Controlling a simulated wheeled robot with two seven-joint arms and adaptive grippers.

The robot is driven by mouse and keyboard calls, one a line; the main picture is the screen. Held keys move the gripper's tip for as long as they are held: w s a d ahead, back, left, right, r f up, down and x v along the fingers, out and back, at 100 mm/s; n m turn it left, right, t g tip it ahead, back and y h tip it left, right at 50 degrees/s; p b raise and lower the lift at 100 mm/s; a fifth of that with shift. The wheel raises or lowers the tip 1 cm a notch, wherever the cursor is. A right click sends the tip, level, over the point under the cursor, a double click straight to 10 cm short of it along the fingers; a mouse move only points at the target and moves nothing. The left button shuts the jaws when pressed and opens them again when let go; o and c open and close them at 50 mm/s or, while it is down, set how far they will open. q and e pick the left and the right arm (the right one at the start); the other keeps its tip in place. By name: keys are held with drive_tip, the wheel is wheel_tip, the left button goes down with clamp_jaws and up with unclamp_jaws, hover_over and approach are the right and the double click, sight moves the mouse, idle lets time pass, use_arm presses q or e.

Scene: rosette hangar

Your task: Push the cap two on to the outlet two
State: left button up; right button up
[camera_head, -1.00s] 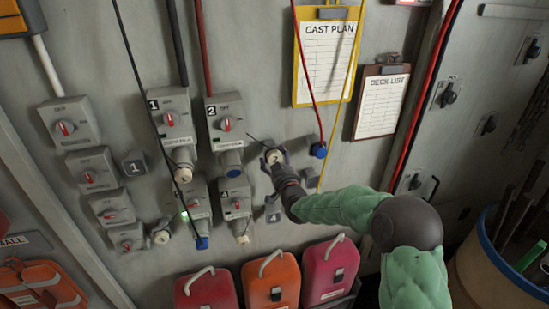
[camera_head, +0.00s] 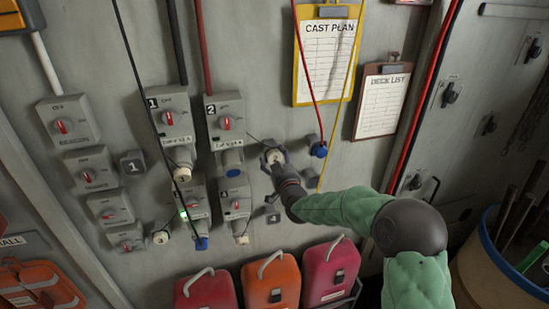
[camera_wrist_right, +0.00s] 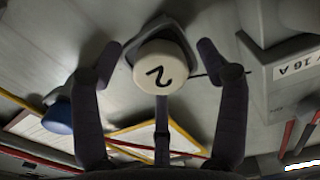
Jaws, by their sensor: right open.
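Cap two is a round cream cap marked "2" (camera_wrist_right: 165,68). It sits on a grey wall holder, to the right of outlet two in the head view. My right gripper (camera_wrist_right: 160,55) is open, with one finger on each side of the cap and a gap visible on both sides. In the head view the right gripper (camera_head: 276,160) hides part of the cap and its holder. Outlet two is the blue-ended socket (camera_head: 232,158) under the grey switch box labelled "2" (camera_head: 225,123). My left gripper is not in view.
Box one (camera_head: 169,119) stands left of box two, and more switch boxes lie below. A thin dark cord runs from the cap toward box two. A blue plug on a red cable (camera_head: 319,150) hangs at right. Red and orange cases (camera_head: 271,283) stand below.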

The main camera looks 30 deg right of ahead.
clamp_jaws()
drive_tip(key=shift+s, duration=0.15)
drive_tip(key=shift+b+v, duration=0.95)
drive_tip(key=shift+v, duration=1.95)
